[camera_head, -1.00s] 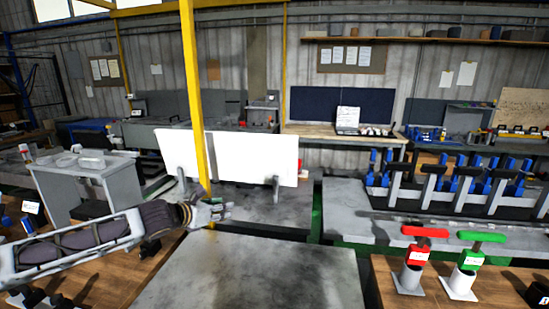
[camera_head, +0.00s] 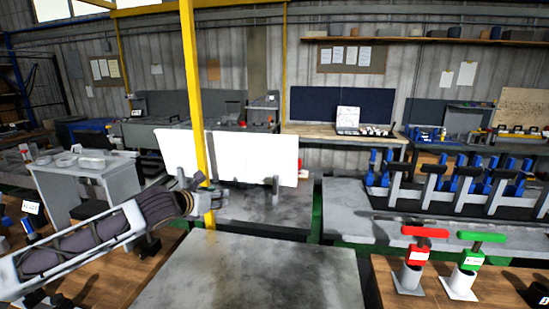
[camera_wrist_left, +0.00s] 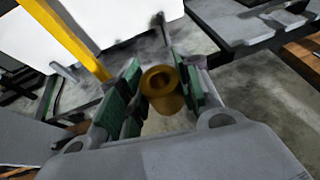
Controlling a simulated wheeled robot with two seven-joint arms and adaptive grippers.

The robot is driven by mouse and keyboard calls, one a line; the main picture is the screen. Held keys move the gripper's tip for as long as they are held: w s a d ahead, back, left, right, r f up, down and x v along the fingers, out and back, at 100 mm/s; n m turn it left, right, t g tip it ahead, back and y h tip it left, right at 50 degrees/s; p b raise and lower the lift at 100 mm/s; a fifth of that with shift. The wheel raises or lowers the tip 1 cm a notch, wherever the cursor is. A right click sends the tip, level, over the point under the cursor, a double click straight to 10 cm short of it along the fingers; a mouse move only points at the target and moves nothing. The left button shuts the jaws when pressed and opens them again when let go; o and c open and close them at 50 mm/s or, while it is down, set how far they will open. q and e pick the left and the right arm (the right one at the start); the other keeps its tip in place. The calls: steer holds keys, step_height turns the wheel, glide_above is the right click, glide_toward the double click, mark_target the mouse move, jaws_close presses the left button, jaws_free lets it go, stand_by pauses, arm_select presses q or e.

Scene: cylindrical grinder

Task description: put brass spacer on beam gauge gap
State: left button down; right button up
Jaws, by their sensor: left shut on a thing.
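The brass spacer (camera_wrist_left: 162,88) is a short hollow brass cylinder with its open end facing the left wrist camera. My left gripper (camera_wrist_left: 160,82) is shut on it, with green finger pads on both sides. In the head view my left gripper (camera_head: 196,183) is small, beside the yellow post, above the far edge of the grey table. The spacer cannot be made out there. I cannot tell for sure which thing is the beam gauge, and no gap can be picked out. My right gripper is not in view.
A yellow post (camera_head: 194,90) rises close to my left gripper. A white panel (camera_head: 250,158) stands behind it. The grey tabletop (camera_head: 260,275) in front is clear. Red (camera_head: 418,255) and green (camera_head: 470,258) handled tools stand at right; a row of blue-and-grey fixtures (camera_head: 430,185) lies behind.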

arm_select(q)
steer(key=s+a+f+n+y, duration=0.1)
steer(key=s+f, duration=0.5)
steer(key=f, duration=0.3)
steer(key=s+a+f+n+y, duration=0.1)
steer(key=s+f+y, duration=0.1)
steer(key=s+f, duration=0.4)
steer(key=s+a+f+n+y, duration=0.1)
steer(key=s+f, duration=0.4)
steer(key=f, duration=0.8)
steer(key=shift+s+a+f+n+t+y, duration=0.2)
steer(key=shift+s+a+n+t+y, duration=0.1)
steer(key=shift+s+n+t, duration=0.15)
steer(key=shift+s+f, duration=0.5)
steer(key=shift+f, duration=0.2)
stand_by(0.8)
steer(key=shift+w+r, duration=0.1)
steer(key=shift+r, duration=0.05)
stand_by(0.5)
